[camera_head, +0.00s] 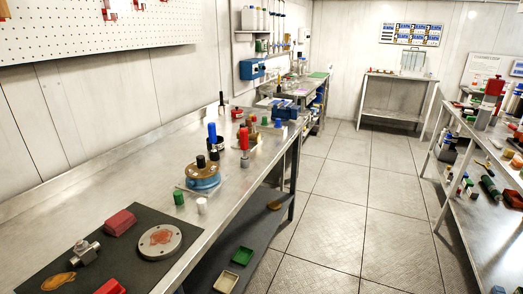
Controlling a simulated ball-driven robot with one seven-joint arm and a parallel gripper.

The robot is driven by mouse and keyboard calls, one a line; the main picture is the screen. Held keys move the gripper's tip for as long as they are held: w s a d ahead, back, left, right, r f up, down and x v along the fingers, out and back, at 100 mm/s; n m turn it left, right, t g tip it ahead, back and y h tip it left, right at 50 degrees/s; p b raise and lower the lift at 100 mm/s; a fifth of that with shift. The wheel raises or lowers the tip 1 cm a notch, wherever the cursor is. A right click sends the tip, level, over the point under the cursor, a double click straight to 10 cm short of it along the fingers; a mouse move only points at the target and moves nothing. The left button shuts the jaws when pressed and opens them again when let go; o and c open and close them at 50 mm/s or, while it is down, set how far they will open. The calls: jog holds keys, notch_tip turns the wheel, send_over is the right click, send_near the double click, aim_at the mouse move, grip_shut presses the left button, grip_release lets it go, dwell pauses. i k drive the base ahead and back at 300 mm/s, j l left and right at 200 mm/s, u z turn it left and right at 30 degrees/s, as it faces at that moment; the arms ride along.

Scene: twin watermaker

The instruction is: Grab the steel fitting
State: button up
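A grey metal fitting (85,251), which looks like the steel fitting, lies on the black mat (55,222) at the near left end of the long steel bench. It has a short knob sticking up and lies just left of a red block (119,223). A round steel flange disc (159,241) with an orange-brown patch lies to its right. A flat orange-brown piece (58,283) lies in front of it. My gripper is not in view.
Another red block (110,287) is at the lower edge. A crowded shelf (480,205) stands right; the tiled floor (330,225) between is clear.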

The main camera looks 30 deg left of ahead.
aim_at(85, 256)
jog(key=i+j+z, duration=0.1)
jog(key=i, duration=0.6)
jog(key=i+j+z, duration=0.1)
jog(key=i, duration=0.55)
jog(key=i+u, duration=0.3)
jog(key=i, duration=0.3)
jog(key=l+u, duration=0.15)
jog(key=u, duration=0.3)
jog(key=i+l+u, duration=0.1)
jog(key=u, duration=0.3)
jog(key=l+u, duration=0.25)
jog(key=u, duration=0.2)
